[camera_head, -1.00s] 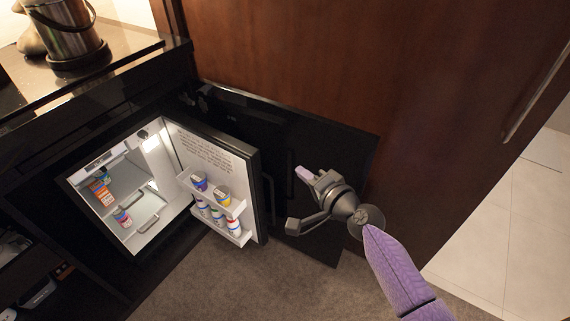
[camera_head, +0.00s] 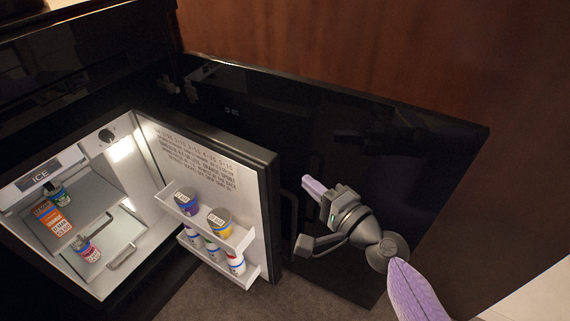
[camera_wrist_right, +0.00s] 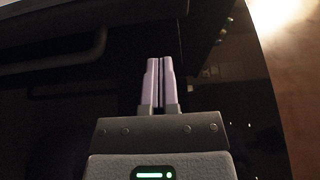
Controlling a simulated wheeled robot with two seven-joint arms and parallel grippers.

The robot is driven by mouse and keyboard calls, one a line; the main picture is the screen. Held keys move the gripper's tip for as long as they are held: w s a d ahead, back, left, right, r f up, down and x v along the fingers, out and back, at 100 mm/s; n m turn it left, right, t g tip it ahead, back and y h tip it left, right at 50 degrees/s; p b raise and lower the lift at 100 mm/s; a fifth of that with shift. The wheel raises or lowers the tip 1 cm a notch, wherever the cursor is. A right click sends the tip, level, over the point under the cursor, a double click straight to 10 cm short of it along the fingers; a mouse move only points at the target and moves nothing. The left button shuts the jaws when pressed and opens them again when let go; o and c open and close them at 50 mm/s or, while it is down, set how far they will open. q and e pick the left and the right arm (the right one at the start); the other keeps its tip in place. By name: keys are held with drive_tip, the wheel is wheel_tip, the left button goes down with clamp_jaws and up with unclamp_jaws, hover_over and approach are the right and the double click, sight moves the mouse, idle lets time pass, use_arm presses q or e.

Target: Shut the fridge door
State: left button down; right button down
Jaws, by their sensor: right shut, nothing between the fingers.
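The fridge (camera_head: 142,221) stands open at the left, its lit white interior showing. The fridge door (camera_head: 262,215) is swung out to the right, its shelved inner side facing me. My right gripper (camera_head: 314,187) is shut and empty, just right of the door's outer side, in front of the black cabinet panel. In the right wrist view its two pale purple fingers (camera_wrist_right: 158,82) are together, with a dark bar handle (camera_wrist_right: 75,58) to their left. Whether the fingers touch the door cannot be told. My left gripper is not in view.
Several jars and bottles stand on the door shelves (camera_head: 212,230). Cans and a box (camera_head: 53,217) are inside the fridge. A black cabinet panel (camera_head: 400,165) stands open behind my right arm. Carpet (camera_head: 225,300) lies below the door.

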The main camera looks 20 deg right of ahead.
drive_tip(key=x, duration=0.7)
drive_tip(key=shift+b, duration=0.4)
drive_tip(key=shift+f, duration=0.1)
